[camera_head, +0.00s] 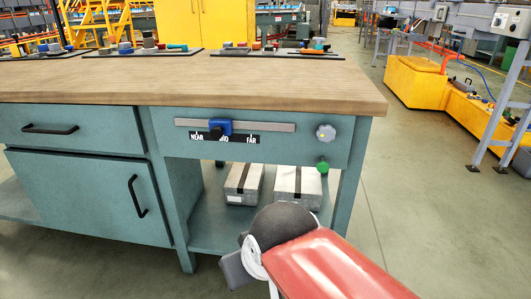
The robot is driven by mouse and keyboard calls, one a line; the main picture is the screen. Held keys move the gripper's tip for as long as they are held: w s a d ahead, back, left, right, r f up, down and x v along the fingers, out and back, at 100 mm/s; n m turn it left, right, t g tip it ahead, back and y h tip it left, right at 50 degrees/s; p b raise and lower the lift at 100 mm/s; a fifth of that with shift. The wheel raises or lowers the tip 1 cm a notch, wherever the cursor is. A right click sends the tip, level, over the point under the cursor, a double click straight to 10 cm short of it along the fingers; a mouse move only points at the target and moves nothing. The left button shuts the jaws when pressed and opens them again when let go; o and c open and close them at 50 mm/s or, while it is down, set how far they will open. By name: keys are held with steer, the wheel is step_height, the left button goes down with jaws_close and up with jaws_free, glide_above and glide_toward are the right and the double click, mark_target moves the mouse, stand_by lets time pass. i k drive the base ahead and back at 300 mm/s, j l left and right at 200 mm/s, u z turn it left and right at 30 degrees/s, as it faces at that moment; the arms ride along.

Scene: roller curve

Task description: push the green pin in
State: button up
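The green pin (322,166) is a small round green knob at the lower right of the workbench's teal front panel. It sits just below a grey lobed knob (326,133). How far it stands out of the panel cannot be told from this angle. My red arm reaches in from the bottom right. The grey block at its end, my gripper (236,268), is below and left of the green pin, apart from it. Its fingers are not clear, so I cannot see whether it is open or shut.
A blue slider (220,127) sits on a metal rail (270,127) above a black label strip reading NEAR to FAR. Two strapped grey boxes (243,184) (298,186) lie on the shelf under the panel. The wooden benchtop (180,82) overhangs the panel.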

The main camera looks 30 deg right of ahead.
mark_target(323, 166)
steer(key=k+l, duration=0.2)
steer(key=l, duration=0.15)
steer(key=k+l, duration=0.2)
steer(key=l, duration=0.15)
steer(key=k+l, duration=0.2)
steer(key=l, duration=0.15)
steer(key=k+l, duration=0.15)
steer(key=l, duration=0.2)
